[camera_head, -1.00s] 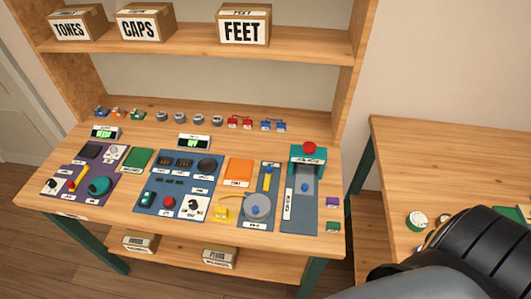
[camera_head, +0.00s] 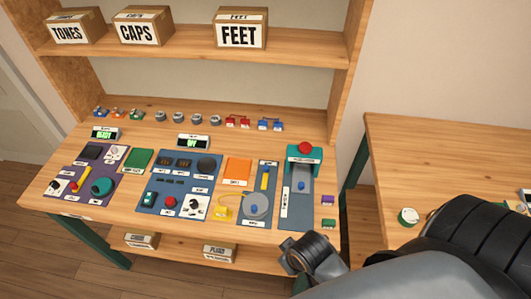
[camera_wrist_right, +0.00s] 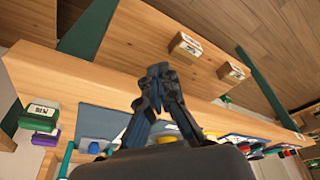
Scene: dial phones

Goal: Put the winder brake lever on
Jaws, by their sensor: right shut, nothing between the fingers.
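I cannot read which part is the winder brake lever. A yellow bar (camera_head: 265,177) stands on a blue-grey panel on the workbench, above a grey disc (camera_head: 262,200) with a blue knob. Another yellow bar (camera_head: 74,187) is on the purple panel at the left. My right gripper (camera_head: 288,252) is low at the bench's front edge, right of centre, partly hidden by its own wrist. In the right wrist view my right gripper (camera_wrist_right: 157,72) has its fingertips together with nothing between them, in front of the bench edge. My left gripper is out of view.
A teal press-like unit (camera_head: 304,155) with a red knob stands at the bench's right. Small purple (camera_head: 327,201) and green (camera_head: 328,224) blocks lie at the right edge. Boxes line the upper shelf (camera_head: 200,45). A second table (camera_head: 450,150) stands at the right, beyond a gap.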

